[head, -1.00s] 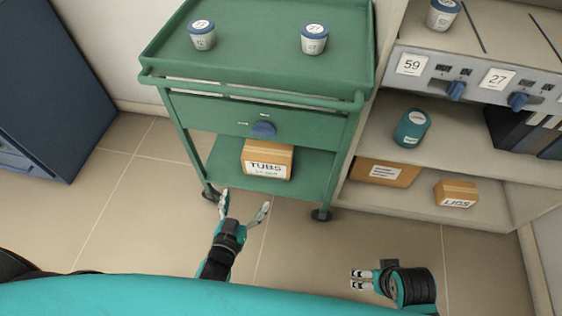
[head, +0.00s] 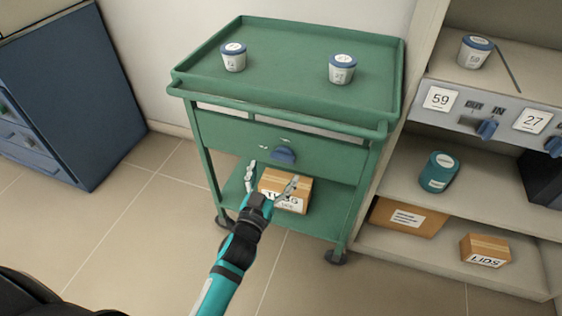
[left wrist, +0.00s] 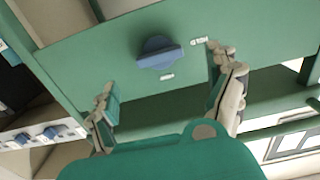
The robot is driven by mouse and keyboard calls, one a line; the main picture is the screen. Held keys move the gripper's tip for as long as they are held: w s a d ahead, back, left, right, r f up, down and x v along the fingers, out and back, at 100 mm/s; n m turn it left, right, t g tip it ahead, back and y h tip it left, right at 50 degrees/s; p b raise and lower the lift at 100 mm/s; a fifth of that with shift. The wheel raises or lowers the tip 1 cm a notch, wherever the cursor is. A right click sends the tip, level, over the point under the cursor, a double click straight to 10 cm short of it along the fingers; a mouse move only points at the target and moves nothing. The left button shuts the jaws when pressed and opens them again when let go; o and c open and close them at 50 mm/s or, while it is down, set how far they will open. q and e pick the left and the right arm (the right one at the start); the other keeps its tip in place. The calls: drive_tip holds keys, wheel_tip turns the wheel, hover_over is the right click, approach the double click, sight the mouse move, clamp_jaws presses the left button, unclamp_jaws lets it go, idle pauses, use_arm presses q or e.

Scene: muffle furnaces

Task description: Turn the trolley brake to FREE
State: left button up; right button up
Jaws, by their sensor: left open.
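The green trolley (head: 222,126) stands against the wall. Its blue brake knob (head: 284,155) is on the front panel, with small white labels above it and to its left, too small to read. The knob (left wrist: 158,52) also shows in the left wrist view, its bar lying nearly across the picture, with two labels beside it. My left gripper (head: 272,177) is open and empty, just below and in front of the knob. In the left wrist view its fingers (left wrist: 161,72) are spread to either side of the knob, apart from it. My right gripper is out of view.
Two lidded tubs (head: 233,57) (head: 342,69) stand on the trolley top. A cardboard box (head: 301,197) sits on its lower shelf, partly behind my gripper. A shelf unit (head: 400,255) stands close on the right, a blue cabinet (head: 75,95) at left. Floor in front is clear.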

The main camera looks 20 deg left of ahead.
sight(281, 160)
use_arm(q)
drive_tip(key=w, duration=0.6)
drive_tip(key=shift+d+b, duration=0.1)
drive_tip(key=shift+b, duration=0.25)
drive_tip(key=shift+c, duration=0.4)
drive_tip(key=c, duration=1.1)
